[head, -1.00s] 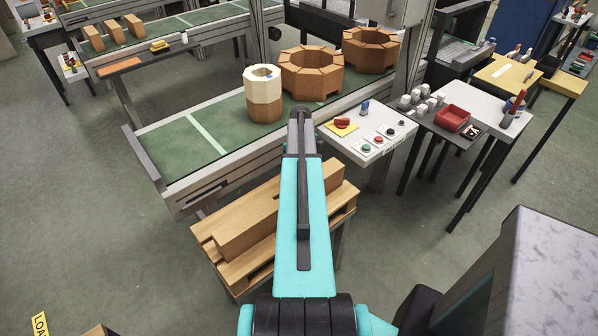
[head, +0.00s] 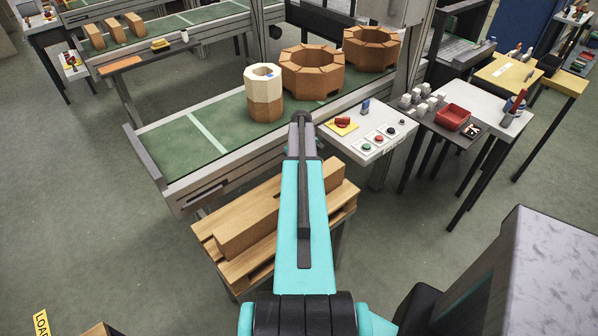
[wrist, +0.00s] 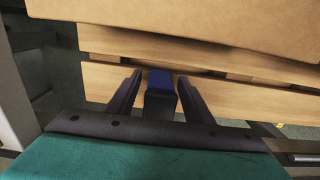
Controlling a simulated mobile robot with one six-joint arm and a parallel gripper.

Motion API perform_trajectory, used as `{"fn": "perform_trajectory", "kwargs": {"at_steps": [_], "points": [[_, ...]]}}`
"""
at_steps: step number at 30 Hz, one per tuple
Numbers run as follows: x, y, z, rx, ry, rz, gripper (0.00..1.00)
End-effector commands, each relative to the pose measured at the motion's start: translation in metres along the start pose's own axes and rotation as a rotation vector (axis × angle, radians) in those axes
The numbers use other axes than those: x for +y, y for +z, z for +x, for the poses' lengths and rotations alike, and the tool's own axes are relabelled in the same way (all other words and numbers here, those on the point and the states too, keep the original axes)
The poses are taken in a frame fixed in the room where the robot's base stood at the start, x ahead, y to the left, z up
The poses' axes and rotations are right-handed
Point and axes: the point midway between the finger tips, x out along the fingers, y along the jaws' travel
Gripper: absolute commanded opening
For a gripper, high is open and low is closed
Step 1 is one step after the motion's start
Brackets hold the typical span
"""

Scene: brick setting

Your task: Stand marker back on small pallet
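The marker (wrist: 160,95) shows in the wrist view as a short dark piece with a blue far end. It lies between the two dark fingers of my gripper (wrist: 160,82), close to the right finger, with a narrow gap seeming to show on the left. I cannot tell whether the fingers grip it or whether it touches the pallet. The small wooden pallet (head: 235,272) stands below my arm in the head view; its slats (wrist: 235,105) lie behind the marker in the wrist view. My arm hides the gripper and marker in the head view.
A long tan block (head: 245,228) lies on the pallet, filling the top of the wrist view (wrist: 200,22). A green conveyor (head: 165,145) with octagonal brick rings (head: 312,75) stands behind. A button panel (head: 365,135) is to the right. Open floor lies left.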

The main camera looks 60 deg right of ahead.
Motion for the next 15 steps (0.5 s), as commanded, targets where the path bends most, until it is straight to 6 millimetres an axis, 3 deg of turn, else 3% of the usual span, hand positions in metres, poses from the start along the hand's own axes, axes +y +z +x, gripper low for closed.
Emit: {"fn": "perform_trajectory", "kwargs": {"at_steps": [15], "points": [[0.000, 0.000, -0.017, 0.001, 0.001, 0.000, 0.47]]}}
